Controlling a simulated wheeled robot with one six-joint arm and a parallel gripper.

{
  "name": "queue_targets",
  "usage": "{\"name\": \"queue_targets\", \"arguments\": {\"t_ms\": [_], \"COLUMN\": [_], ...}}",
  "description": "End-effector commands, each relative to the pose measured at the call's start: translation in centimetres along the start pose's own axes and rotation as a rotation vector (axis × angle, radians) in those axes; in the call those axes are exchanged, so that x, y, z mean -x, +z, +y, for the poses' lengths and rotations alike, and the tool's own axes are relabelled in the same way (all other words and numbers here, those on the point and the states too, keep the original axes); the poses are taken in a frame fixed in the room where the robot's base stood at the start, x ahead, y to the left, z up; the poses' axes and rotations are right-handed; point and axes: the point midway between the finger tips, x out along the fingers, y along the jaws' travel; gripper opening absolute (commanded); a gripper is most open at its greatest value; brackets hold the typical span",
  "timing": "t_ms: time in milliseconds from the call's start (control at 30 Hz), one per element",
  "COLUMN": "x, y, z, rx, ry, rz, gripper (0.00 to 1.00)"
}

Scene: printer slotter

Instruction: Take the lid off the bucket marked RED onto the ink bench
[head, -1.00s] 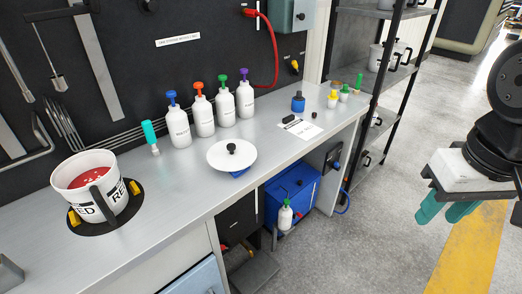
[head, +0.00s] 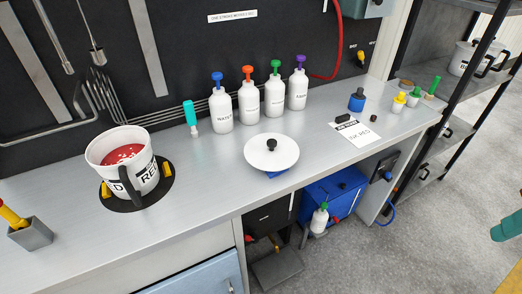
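The white bucket marked RED (head: 122,178) stands on a black round base at the left of the ink bench (head: 205,172). Its top is open and red ink (head: 124,153) shows inside. A round white lid (head: 286,158) with a black knob lies on the bench to the right of the bucket, near the front edge. It rests over a small blue thing, mostly hidden. Only a teal piece of my gripper (head: 507,226) shows at the right edge, far from bucket and lid, above the floor. Whether it is open or shut does not show.
Several white bottles with coloured tops (head: 249,104) stand behind the lid. A teal-handled tool (head: 191,117) stands beside them. Small coloured containers and a card (head: 357,134) lie at the right end. A black shelf rack (head: 456,108) stands at the right. Bench between bucket and lid is clear.

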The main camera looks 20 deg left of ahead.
Motion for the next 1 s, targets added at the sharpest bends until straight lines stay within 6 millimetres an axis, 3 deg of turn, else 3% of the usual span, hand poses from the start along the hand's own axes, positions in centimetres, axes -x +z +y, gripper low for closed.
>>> {"name": "queue_targets", "arguments": {"t_ms": [167,300,433,567,700,833,1000], "x": [-4.0,-7.6,-10.8,-13.6,-15.7,-16.8,-17.4], "y": [-8.6,-15.0,-18.8,-20.3,-19.8,-18.7,-18.2], "z": [-4.4,-10.8,-18.1,-26.0,-32.8,-36.7,-38.9], "rx": [0.146,0.278,0.393,0.494,0.570,0.608,0.624], "ry": [-0.030,-0.088,-0.170,-0.281,-0.395,-0.473,-0.516], "rz": [0.179,0.362,0.529,0.684,0.815,0.895,0.938], "gripper": [0.51,0.51,0.51,0.51,0.51,0.51,0.51]}}
